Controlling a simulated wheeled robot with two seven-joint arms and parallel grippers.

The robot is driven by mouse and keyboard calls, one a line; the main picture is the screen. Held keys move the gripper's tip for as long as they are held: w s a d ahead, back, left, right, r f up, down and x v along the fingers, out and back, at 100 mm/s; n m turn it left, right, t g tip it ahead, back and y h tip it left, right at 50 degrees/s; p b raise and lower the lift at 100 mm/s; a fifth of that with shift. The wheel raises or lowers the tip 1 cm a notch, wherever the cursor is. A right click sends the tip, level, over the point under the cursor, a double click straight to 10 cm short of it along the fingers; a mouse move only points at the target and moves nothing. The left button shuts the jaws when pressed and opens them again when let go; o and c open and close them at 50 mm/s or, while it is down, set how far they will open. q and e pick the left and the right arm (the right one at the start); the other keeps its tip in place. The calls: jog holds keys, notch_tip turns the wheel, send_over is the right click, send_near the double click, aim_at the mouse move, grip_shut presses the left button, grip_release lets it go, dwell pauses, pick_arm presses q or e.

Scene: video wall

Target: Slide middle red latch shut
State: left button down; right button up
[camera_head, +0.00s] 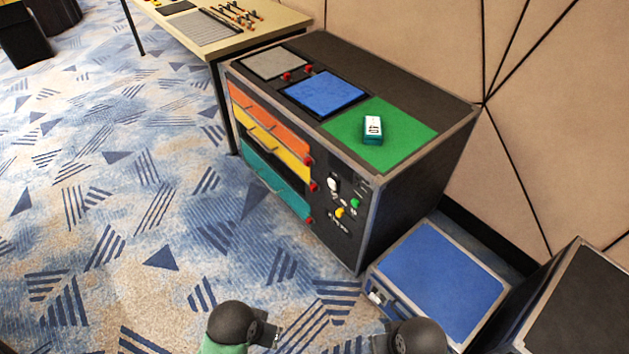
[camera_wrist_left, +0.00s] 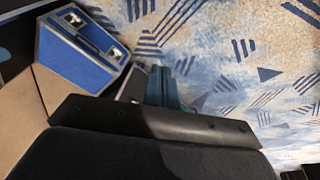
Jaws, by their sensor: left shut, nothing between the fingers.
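The middle red latch (camera_head: 314,186) is a small red knob at the right end of the yellow drawer (camera_head: 282,150), on the front of a dark cabinet. Another red latch (camera_head: 309,160) sits above it by the orange drawer (camera_head: 268,117), and one (camera_head: 309,220) below by the teal drawer (camera_head: 275,183). It is too small to tell how far the middle latch is slid. My left gripper (camera_wrist_left: 167,88) shows its teal fingers in the left wrist view, shut and empty, over the carpet, away from the cabinet. My right gripper's fingers are not visible.
A blue-topped case (camera_head: 440,265) stands right of the cabinet and also shows in the left wrist view (camera_wrist_left: 75,55). A dark box (camera_head: 585,305) is at far right. A green-white block (camera_head: 373,130) lies on the cabinet's green mat (camera_head: 410,133). Carpet in front is clear.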

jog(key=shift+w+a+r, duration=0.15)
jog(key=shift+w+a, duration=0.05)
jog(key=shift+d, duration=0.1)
